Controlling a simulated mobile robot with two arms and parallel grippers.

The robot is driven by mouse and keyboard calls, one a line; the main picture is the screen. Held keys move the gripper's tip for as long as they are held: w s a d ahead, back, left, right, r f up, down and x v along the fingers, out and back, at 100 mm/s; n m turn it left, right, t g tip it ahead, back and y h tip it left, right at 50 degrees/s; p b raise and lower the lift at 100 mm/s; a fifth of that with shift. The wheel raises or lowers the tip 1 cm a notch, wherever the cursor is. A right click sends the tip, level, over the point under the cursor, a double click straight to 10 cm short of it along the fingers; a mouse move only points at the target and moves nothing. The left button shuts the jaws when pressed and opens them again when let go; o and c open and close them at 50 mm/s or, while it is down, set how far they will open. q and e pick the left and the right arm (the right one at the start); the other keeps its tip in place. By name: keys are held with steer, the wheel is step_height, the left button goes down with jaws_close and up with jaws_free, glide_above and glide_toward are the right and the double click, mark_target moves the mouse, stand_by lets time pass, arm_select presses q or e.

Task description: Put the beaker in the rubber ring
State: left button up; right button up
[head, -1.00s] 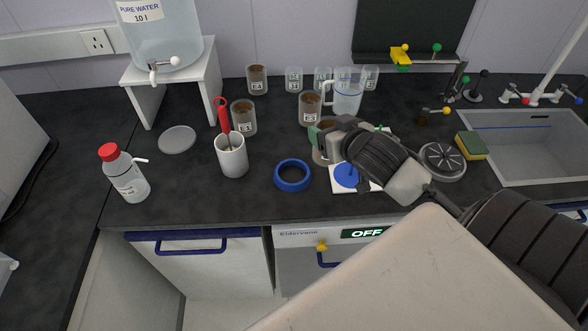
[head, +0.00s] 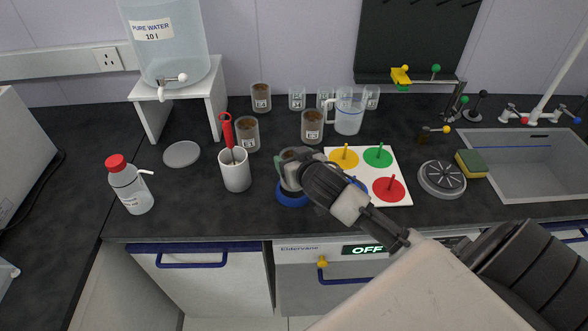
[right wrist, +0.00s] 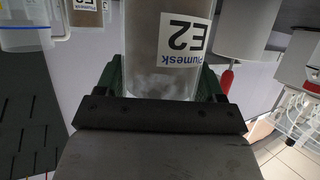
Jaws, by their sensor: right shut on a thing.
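A beaker (head: 289,157) with brown contents is held by my right gripper (head: 293,170) over the blue rubber ring (head: 290,198) on the bench. The gripper and beaker hide much of the ring. I cannot tell whether the beaker's base is inside the ring or just above it. In the right wrist view, the beaker (right wrist: 160,50), labelled E2, sits between the green fingers of my right gripper (right wrist: 160,85). My left gripper is not in view.
A white board (head: 395,170) with coloured pegged discs lies right of the ring. A white cup (head: 235,172) with a red-handled tool stands to its left. Several beakers and a jug (head: 348,118) stand behind. A burner-like round disc (head: 442,178) is beside the sink.

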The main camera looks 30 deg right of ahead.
steer(key=shift+f, duration=1.85)
steer(key=shift+f, duration=0.1)
steer(key=o, duration=1.2)
steer(key=shift+s, duration=0.1)
steer(key=shift+r, duration=0.2)
steer(key=v, duration=1.2)
steer(key=shift+b, duration=0.4)
